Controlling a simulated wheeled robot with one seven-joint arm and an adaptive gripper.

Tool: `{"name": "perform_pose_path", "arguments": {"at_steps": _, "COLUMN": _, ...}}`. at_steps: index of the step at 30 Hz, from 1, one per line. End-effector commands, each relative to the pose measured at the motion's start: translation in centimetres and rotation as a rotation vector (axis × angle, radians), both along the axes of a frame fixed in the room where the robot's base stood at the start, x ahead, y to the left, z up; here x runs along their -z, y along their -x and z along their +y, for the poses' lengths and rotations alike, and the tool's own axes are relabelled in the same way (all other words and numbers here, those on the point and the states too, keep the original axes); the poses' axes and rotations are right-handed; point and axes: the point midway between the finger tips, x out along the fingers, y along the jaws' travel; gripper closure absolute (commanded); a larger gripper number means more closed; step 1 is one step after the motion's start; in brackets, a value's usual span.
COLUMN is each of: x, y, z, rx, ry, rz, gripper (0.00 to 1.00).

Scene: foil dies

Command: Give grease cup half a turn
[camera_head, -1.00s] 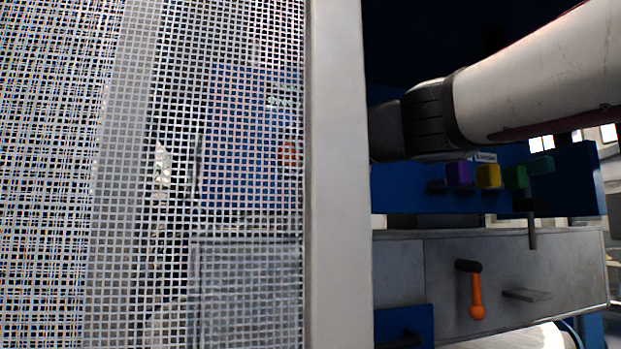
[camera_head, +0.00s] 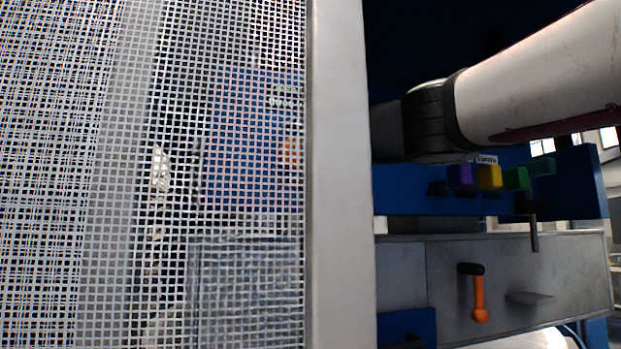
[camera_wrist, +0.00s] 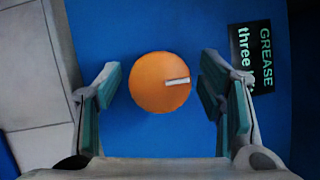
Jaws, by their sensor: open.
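The grease cup (camera_wrist: 160,84) is a round orange knob with a short white mark (camera_wrist: 177,81) pointing right, on a blue panel in the wrist view. My gripper (camera_wrist: 158,92) is open, with one finger on each side of the cup and a visible gap on both sides. The cup sits between the fingertips and is not gripped. In the head view, an orange patch (camera_head: 291,150) behind the mesh may be the same cup. My gripper is not clear in that view.
A black label (camera_wrist: 252,58) reading "GREASE three" sits right of the cup, partly covered by a finger. A mesh guard (camera_head: 200,130) with a grey post (camera_head: 340,180) fills the head view's left. An orange-handled lever (camera_head: 479,300) and coloured blocks (camera_head: 488,177) are at right.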

Motion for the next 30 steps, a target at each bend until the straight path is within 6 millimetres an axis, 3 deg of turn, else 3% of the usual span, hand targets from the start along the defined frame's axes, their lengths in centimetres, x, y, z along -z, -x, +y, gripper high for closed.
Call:
{"name": "perform_pose_path", "arguments": {"at_steps": 8, "x": 0.0, "y": 1.1, "z": -0.8, "rx": 0.001, "ry": 0.002, "rz": -0.002, "gripper": 0.38}}
{"name": "perform_pose_path", "arguments": {"at_steps": 21, "x": 0.9, "y": 7.5, "z": -6.0, "rx": 0.001, "ry": 0.0, "rz": -0.002, "gripper": 0.38}}
{"name": "perform_pose_path", "arguments": {"at_steps": 30, "x": 1.2, "y": 9.3, "z": -7.5, "rx": -0.001, "ry": 0.0, "rz": 0.0, "gripper": 0.38}}
